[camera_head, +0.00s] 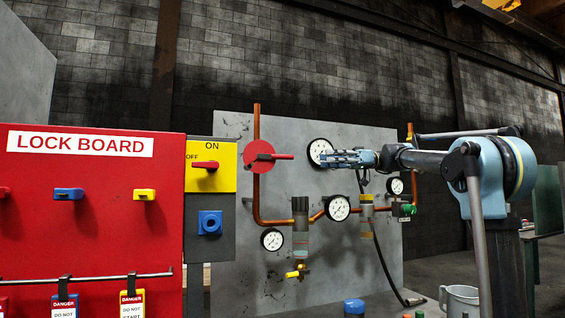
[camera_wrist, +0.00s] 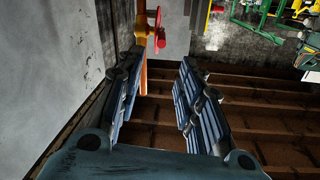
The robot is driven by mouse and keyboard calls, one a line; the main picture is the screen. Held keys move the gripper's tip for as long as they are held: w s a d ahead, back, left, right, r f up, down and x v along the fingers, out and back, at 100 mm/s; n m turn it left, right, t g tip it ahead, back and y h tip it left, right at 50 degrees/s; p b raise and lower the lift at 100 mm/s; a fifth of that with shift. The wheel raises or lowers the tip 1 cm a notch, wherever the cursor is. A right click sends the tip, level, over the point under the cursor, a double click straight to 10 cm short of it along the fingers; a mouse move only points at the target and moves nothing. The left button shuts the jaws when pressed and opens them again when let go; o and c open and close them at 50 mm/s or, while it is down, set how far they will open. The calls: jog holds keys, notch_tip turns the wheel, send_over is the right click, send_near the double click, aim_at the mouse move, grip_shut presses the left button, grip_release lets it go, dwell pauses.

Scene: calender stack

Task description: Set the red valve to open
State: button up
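The red valve (camera_head: 259,156) is a round red disc on a vertical copper pipe, with a red handle pointing right, level and across the pipe. It also shows in the wrist view (camera_wrist: 159,38), beyond the fingertips near the top. My gripper (camera_head: 324,158) points left at about the handle's height, to the right of the handle in the head view with a visible gap. In the wrist view my gripper (camera_wrist: 162,68) has its two dark fingers spread, with nothing between them. It is not touching the valve.
The grey panel (camera_head: 235,255) carries copper pipes, several white gauges and a small yellow valve (camera_head: 296,272). A red lock board (camera_head: 90,220) and a yellow ON/OFF switch (camera_head: 210,166) stand left. A grey mug (camera_head: 460,298) is at lower right.

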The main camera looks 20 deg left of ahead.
aim_at(269, 157)
jog(key=x, duration=1.9)
jog(key=shift+d, duration=0.1)
